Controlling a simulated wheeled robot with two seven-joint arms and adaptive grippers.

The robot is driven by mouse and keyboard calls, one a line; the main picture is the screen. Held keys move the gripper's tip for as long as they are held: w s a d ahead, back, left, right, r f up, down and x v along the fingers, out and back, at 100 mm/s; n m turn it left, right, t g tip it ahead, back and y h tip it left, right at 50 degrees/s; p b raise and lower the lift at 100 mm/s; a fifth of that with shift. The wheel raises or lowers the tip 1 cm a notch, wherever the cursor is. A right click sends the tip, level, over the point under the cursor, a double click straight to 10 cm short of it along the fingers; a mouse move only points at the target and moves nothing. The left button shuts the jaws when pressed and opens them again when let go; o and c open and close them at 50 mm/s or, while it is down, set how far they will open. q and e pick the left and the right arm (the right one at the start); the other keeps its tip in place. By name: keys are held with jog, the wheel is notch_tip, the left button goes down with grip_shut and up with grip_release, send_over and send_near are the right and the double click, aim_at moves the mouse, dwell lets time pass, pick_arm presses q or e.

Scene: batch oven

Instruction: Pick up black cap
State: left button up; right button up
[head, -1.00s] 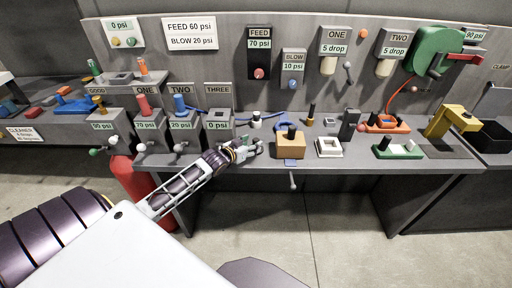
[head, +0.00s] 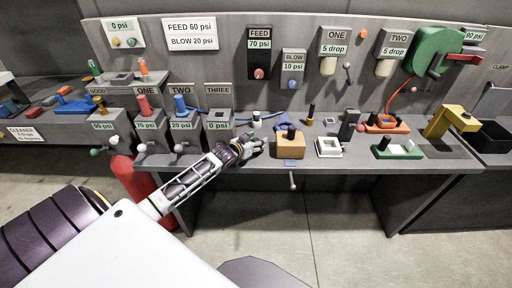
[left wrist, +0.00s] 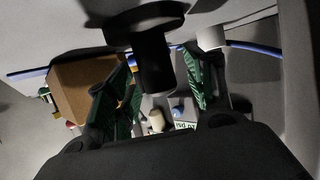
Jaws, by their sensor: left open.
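In the left wrist view a dark cylinder (left wrist: 153,62), which looks like the black cap, hangs below a wider dark round part (left wrist: 145,18). It is between the two green fingers of my left gripper (left wrist: 158,88). The fingers are open, with a visible gap on the right; whether the left one touches it I cannot tell. In the head view my left gripper (head: 258,146) is at the bench's front edge, left of a tan block (head: 291,149) with a black knob (head: 291,132). The cap cannot be made out there behind the gripper. My right gripper is not in view.
A white cylinder (head: 256,118) and blue hose stand behind the gripper. A white square frame (head: 329,147), a green base (head: 398,152) and an orange base (head: 387,125) lie to the right. Grey valve boxes (head: 218,126) stand to the left. A lever (head: 292,181) hangs below the bench edge.

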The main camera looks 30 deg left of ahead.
aim_at(256, 139)
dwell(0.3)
pick_arm(q)
jog(key=c, duration=1.1)
jog(key=shift+c, duration=0.2)
jog(key=shift+r+b, duration=0.35)
jog(key=shift+r, duration=4.7)
